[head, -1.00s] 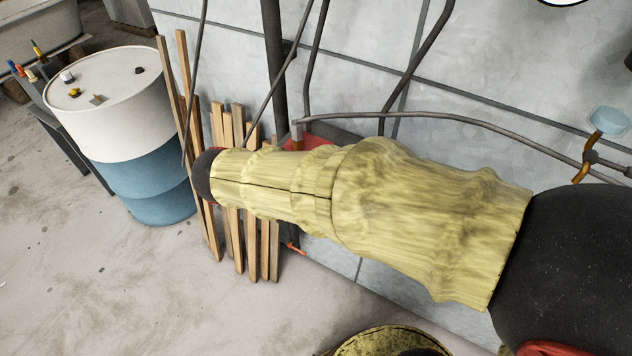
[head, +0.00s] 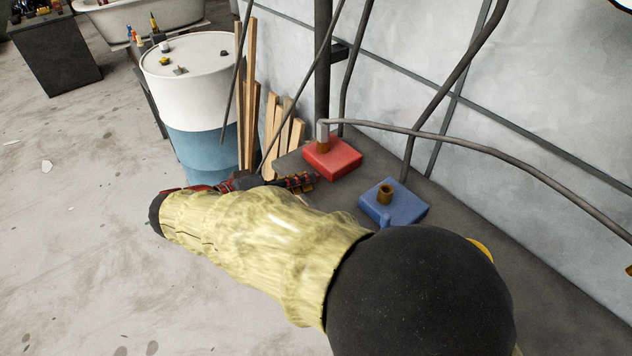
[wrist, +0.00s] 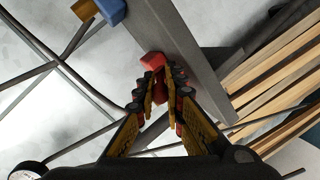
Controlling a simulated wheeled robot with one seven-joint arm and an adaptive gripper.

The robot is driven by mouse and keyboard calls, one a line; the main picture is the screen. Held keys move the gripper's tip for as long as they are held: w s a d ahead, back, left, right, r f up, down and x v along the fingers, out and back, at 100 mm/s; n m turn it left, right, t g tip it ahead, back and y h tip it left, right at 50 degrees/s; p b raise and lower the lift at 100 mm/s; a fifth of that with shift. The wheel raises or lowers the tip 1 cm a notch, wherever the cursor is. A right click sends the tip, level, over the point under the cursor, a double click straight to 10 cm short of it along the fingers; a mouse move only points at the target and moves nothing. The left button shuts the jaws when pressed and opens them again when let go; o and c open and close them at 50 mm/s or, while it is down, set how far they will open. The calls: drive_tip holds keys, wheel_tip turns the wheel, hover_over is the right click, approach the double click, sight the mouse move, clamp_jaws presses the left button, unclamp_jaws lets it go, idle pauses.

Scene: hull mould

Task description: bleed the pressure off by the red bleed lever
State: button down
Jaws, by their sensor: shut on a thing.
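My gripper (wrist: 159,76) is shut, its yellow and black fingers converging in the wrist view. Red shows between the fingers, and I take it for the red bleed lever (wrist: 160,94); the fingers hide most of it. A red block (wrist: 152,59) lies just beyond the fingertips. In the head view the red block (head: 332,158) sits on a dark ledge with a grey pipe fitting on top. My gripper (head: 308,182) is just left of and below it there, partly hidden behind my yellow-sleeved arm.
A blue block (head: 392,203) with a brass fitting stands right of the red one. Hoses (head: 450,136) run along the wall. Wooden slats (head: 272,140) and a blue-white drum (head: 192,100) stand to the left. The floor at lower left is clear.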

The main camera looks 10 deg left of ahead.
drive_tip(key=shift+f, duration=0.2)
drive_tip(key=c, duration=1.8)
unclamp_jaws()
drive_tip(key=shift+c, duration=0.2)
drive_tip(key=shift+r, duration=0.1)
